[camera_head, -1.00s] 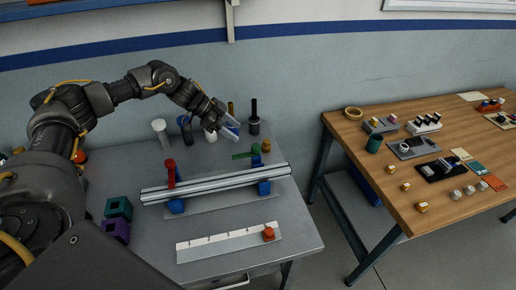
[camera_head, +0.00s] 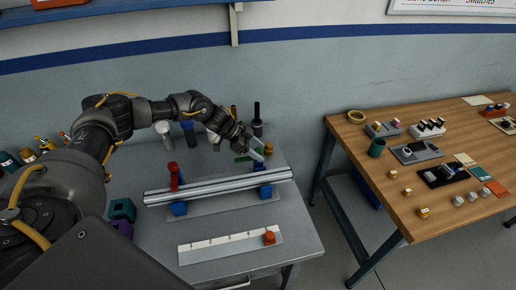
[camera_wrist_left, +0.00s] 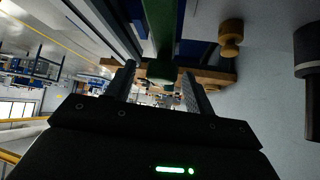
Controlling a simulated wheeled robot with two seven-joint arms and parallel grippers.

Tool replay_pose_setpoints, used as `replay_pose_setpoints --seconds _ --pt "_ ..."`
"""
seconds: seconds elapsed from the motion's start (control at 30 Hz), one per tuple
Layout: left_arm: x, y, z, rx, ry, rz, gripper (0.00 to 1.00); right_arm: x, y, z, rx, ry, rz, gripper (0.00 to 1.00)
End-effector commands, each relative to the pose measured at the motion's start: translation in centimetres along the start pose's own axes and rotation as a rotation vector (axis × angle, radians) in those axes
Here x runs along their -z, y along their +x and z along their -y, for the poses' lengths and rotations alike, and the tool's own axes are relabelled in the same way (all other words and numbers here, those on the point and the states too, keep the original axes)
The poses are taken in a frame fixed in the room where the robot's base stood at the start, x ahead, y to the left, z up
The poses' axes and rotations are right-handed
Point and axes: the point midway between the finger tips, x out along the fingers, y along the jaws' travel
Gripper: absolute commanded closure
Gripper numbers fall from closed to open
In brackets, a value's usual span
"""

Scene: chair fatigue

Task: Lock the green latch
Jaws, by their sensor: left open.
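The green latch (camera_head: 243,159) shows in the head view as a short bar behind the right end of the silver rail (camera_head: 215,188), partly hidden by my gripper. In the left wrist view the green latch (camera_wrist_left: 159,30) comes down from the top, and its end lies in line with the gap between my fingers. My left gripper (camera_head: 262,151) is open at the latch, above the rail's right end. Its two fingers (camera_wrist_left: 158,80) stand apart in the wrist view; I cannot tell whether they touch the latch. My right gripper is not in view.
A red upright latch (camera_head: 173,176) stands at the rail's left part. Blue supports (camera_head: 180,208) hold the rail. A brass knob (camera_wrist_left: 231,35) is beside the green latch. A white ruled strip (camera_head: 225,246) lies in front. A black-handled tool (camera_head: 257,118) stands behind.

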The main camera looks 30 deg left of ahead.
Motion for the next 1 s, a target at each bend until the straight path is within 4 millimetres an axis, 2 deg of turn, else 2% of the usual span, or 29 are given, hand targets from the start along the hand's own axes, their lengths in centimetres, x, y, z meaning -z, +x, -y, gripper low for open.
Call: replay_pose_setpoints --seconds 0.37,0.77,1.0 --pt "0.05 0.64 0.0 0.0 0.001 0.0 0.47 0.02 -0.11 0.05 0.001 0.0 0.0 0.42" --pt "0.05 0.6 0.01 0.0 0.001 0.0 0.99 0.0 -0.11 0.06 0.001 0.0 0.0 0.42" --pt "0.31 0.83 -0.03 0.002 -0.001 0.0 1.0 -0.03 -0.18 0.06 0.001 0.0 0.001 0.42"
